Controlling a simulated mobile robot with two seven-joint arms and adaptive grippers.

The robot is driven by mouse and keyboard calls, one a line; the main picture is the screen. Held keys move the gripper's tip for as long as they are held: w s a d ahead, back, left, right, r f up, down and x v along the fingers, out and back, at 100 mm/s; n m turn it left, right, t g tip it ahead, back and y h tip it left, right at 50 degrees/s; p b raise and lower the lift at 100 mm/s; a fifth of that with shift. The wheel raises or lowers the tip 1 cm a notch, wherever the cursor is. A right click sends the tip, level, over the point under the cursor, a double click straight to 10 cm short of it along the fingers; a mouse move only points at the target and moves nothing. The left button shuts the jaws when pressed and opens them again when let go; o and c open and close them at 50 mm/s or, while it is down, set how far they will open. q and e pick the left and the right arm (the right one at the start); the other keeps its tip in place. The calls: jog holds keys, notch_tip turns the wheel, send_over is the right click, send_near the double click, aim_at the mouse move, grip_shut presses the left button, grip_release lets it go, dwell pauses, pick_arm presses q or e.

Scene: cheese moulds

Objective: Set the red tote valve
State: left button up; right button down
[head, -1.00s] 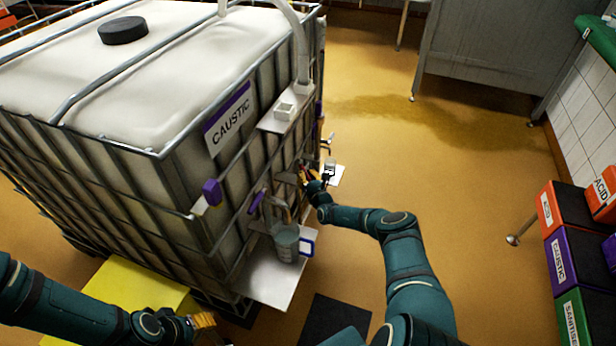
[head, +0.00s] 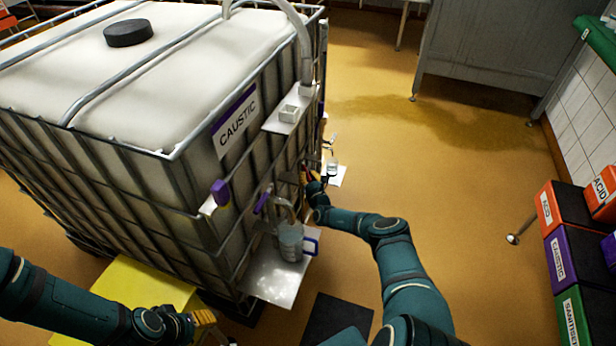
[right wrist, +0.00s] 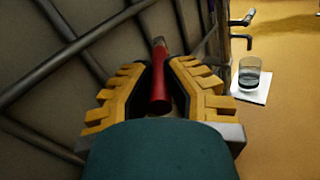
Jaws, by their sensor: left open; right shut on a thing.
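The red valve handle (right wrist: 160,84) stands between the yellow fingers of my right gripper (right wrist: 158,92) in the right wrist view. The right gripper is shut on it, beside the cage bars of the white caustic tote (head: 90,105). In the head view my right gripper (head: 308,178) reaches the tote's right-hand face, and the handle is mostly hidden there. My left gripper (head: 204,318) is open and empty at the lower left, near a yellow step (head: 135,285).
A metal shelf (head: 268,280) with a grey jug (head: 290,242) juts from the tote. A purple valve handle (head: 262,200) is above it. A glass (right wrist: 250,72) stands on a small white shelf beyond my right gripper. Coloured boxes (head: 565,255) stand at the right.

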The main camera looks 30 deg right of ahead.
jog(key=c, duration=0.9)
grip_release()
jog(key=shift+w+r, duration=0.1)
jog(key=shift+r, duration=0.15)
jog(key=shift+f, duration=0.1)
jog(key=shift+s+a+f, duration=0.1)
jog(key=shift+s, duration=0.5)
jog(key=s+a, duration=0.2)
jog(key=s, duration=0.8)
jog(key=shift+s, duration=0.35)
